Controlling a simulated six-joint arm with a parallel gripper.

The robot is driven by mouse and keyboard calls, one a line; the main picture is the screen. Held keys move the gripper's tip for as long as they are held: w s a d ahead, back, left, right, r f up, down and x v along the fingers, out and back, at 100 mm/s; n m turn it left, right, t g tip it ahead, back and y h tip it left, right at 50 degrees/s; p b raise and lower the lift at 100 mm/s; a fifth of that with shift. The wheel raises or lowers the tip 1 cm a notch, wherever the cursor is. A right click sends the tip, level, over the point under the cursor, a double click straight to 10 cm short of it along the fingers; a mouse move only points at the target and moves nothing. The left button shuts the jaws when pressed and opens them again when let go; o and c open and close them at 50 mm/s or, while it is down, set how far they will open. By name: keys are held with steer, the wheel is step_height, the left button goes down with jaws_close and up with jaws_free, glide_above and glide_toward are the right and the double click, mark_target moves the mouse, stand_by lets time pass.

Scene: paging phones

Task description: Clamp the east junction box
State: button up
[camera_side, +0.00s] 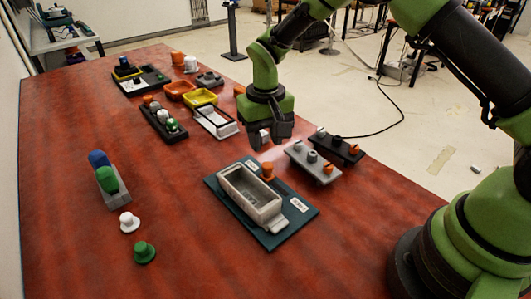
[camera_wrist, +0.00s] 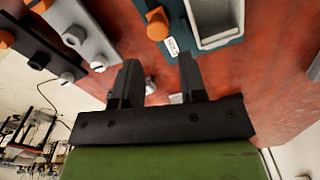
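A pale grey open box (camera_side: 236,205) sits on a teal board (camera_side: 292,227) in the middle of the table, with an orange knob (camera_side: 267,171) beside it. The box (camera_wrist: 214,42), the board (camera_wrist: 186,38) and the knob (camera_wrist: 157,25) also show at the top of the wrist view. Two small white labels lie on the board; I cannot read them, so I cannot tell which box is east. My gripper (camera_side: 267,138) hangs behind the board, apart from the box. In the wrist view my gripper (camera_wrist: 158,78) has its fingers apart; a small silvery piece (camera_wrist: 150,86) shows between them.
A grey block (camera_side: 312,163) and a black block (camera_side: 342,151), each with knobs, stand right of my gripper. A white frame tray (camera_side: 216,122), yellow tray (camera_side: 201,98) and orange tray (camera_side: 180,90) stand behind left. White (camera_side: 126,222) and green (camera_side: 144,252) knobs lie front left.

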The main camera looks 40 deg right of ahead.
steer(key=shift+r, duration=2.05)
step_height(320, 180, up, 7)
steer(key=t, duration=0.1)
glide_above(266, 163)
steer(key=s, duration=0.2)
steer(key=s+d+r+t+y, duration=0.1)
steer(key=s+d+r+t, duration=0.1)
steer(key=s+r, duration=0.55)
steer(key=s+d+r+m+t+y, duration=0.1)
steer(key=s+r+t, duration=0.2)
steer(key=s, duration=1.1)
steer(key=shift+t, duration=0.6)
